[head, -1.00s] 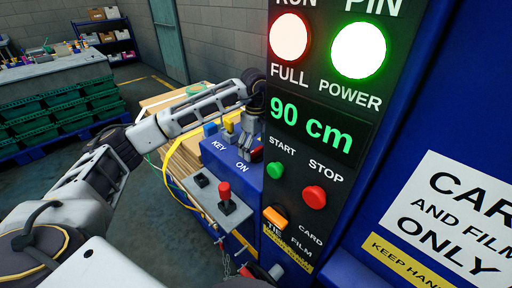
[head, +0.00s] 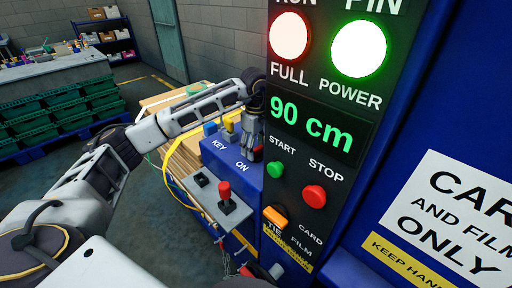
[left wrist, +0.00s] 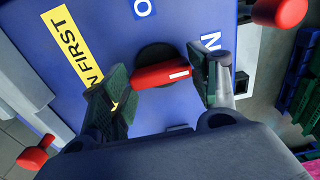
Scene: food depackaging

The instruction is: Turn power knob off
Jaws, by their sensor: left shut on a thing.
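The power knob (left wrist: 158,76) is a red bar with a white mark on a black round base, on a blue panel face. In the head view my left gripper (head: 251,147) is at the blue control box beside the black panel, and only a bit of red shows there. The green POWER light (head: 359,50) is lit. My right gripper is not in view.
The black panel has a green START button (head: 275,170), a red STOP button (head: 313,196) and an orange switch (head: 274,217). A red-topped lever (head: 225,191) stands on a grey plate in front of the blue box. A yellow key piece (head: 229,125) is close behind the gripper.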

